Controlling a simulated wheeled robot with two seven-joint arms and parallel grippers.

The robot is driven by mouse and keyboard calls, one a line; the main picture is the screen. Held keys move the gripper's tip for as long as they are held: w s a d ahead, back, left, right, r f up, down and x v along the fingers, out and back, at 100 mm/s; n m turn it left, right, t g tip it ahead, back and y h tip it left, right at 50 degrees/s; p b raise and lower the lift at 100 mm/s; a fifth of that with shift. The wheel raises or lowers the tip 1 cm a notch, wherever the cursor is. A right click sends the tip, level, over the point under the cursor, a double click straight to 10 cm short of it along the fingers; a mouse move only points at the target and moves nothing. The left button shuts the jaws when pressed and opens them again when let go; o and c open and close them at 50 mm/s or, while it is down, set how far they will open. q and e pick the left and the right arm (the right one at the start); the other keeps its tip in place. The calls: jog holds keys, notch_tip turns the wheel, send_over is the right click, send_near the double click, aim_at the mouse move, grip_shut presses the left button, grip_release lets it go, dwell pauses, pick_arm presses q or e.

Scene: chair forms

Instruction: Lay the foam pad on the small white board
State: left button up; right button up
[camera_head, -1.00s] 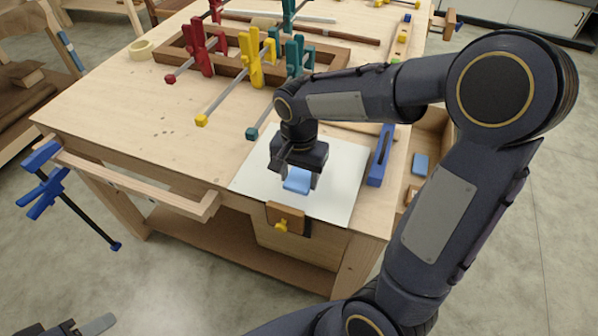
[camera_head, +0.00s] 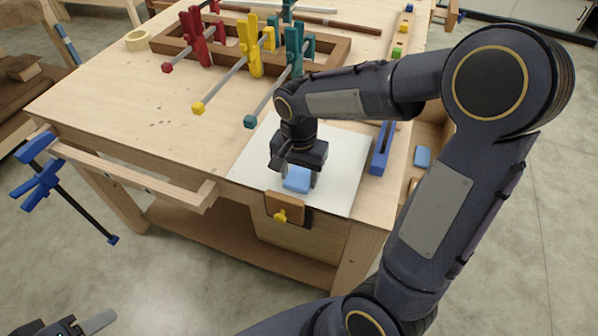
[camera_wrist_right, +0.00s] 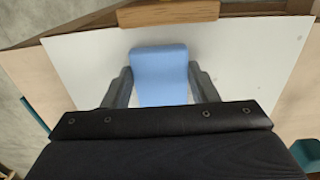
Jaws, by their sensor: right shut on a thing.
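The blue foam pad (camera_head: 297,179) is between the fingers of my right gripper (camera_head: 296,182), which is shut on it. The pad is over the front part of the small white board (camera_head: 343,172), which lies at the table's front corner. In the right wrist view the pad (camera_wrist_right: 160,75) sits between both fingers with the white board (camera_wrist_right: 245,65) behind it. I cannot tell whether the pad touches the board. My left gripper (camera_head: 85,326) shows only in part at the bottom left, away from the table.
A wooden block with a yellow knob (camera_head: 285,208) is at the board's front edge. A blue tool (camera_head: 382,148) lies right of the board. Another blue piece (camera_head: 422,157) is in the side tray. Red, yellow and teal clamps (camera_head: 248,45) stand at the back.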

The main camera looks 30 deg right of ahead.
aim_at(299, 178)
jog(key=shift+f, duration=0.1)
jog(key=o, duration=1)
jog(key=shift+o, duration=0.2)
notch_tip(299, 178, up, 8)
jog(key=shift+f, duration=0.1)
jog(key=s+a+n+t+y, duration=0.2)
jog(key=s+n+t, duration=0.3)
jog(key=s, duration=1)
jog(key=n+y, duration=0.1)
jog(key=n, duration=0.2)
jog(key=shift+s+a+f+t+y, duration=0.2)
jog(key=shift+s+f+t+y, duration=0.1)
jog(key=shift+y, duration=0.1)
